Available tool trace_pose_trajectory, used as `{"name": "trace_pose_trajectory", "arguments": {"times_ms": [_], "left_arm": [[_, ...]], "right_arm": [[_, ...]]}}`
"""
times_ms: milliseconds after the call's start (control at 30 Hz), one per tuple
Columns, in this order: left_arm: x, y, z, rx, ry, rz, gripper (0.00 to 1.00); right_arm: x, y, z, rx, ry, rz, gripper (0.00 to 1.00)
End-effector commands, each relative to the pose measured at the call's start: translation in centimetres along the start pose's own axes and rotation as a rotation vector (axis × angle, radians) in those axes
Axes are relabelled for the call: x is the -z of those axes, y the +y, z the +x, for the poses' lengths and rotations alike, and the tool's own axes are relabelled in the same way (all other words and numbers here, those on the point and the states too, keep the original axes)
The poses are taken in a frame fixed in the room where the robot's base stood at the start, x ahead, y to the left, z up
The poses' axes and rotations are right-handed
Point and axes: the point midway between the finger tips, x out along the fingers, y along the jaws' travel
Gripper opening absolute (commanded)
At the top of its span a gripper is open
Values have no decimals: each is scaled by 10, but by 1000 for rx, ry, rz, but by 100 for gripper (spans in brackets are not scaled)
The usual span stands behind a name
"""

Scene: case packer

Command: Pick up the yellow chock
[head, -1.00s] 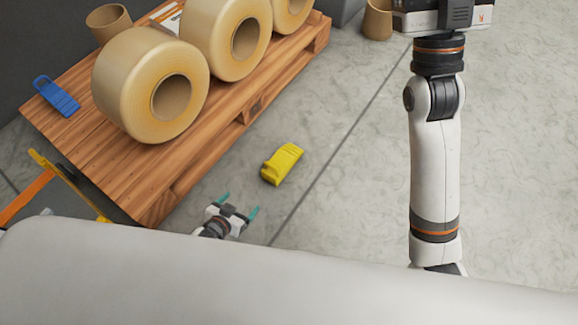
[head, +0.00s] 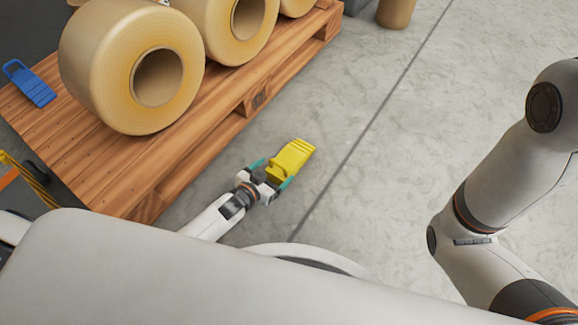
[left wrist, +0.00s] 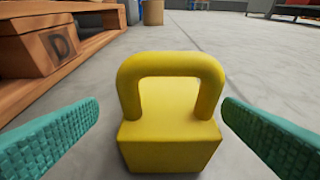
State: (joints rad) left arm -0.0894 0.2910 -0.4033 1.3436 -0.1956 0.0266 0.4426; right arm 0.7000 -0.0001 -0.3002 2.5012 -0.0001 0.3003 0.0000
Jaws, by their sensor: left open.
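The yellow chock (head: 291,160) lies on the concrete floor beside the wooden pallet. In the left wrist view the chock (left wrist: 170,147) is centred, its loop handle facing the camera. My left gripper (head: 272,173) is open, with its teal fingers on either side of the chock's near end. In the left wrist view the left gripper's fingers (left wrist: 165,125) stand apart from the chock, with a gap on each side. My right arm shows at the right of the head view, but its gripper is out of frame.
The wooden pallet (head: 152,206) stands close to the left of the chock and carries large tape rolls (head: 133,66) and a blue chock-like piece (head: 30,84). A cardboard tube (head: 395,12) stands at the back. The floor right of the chock is clear.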

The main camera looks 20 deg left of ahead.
Motion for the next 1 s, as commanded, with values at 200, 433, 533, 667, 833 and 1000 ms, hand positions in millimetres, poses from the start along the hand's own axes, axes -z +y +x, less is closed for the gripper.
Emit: {"name": "trace_pose_trajectory", "arguments": {"times_ms": [200, 433, 533, 667, 833, 1000], "left_arm": [[4, -3, 18, 1, -2, 1, 89], [4, -6, 47, 1, -2, 3, 89], [2, -6, 54, 0, 0, 1, 89], [0, -6, 55, 0, 1, 0, 89], [0, -6, 55, 0, 1, 0, 86], [0, -6, 55, 0, 1, 0, 58]], "right_arm": [[-6, 4, -18, -1, 0, 0, 0], [-16, 9, -45, -1, 0, 0, 0], [-17, 10, -48, -1, 0, 0, 0], [-17, 10, -48, -1, 0, 0, 0], [-16, 10, -47, -1, 0, 0, 0], [-16, 10, -47, -1, 0, 0, 0]]}}
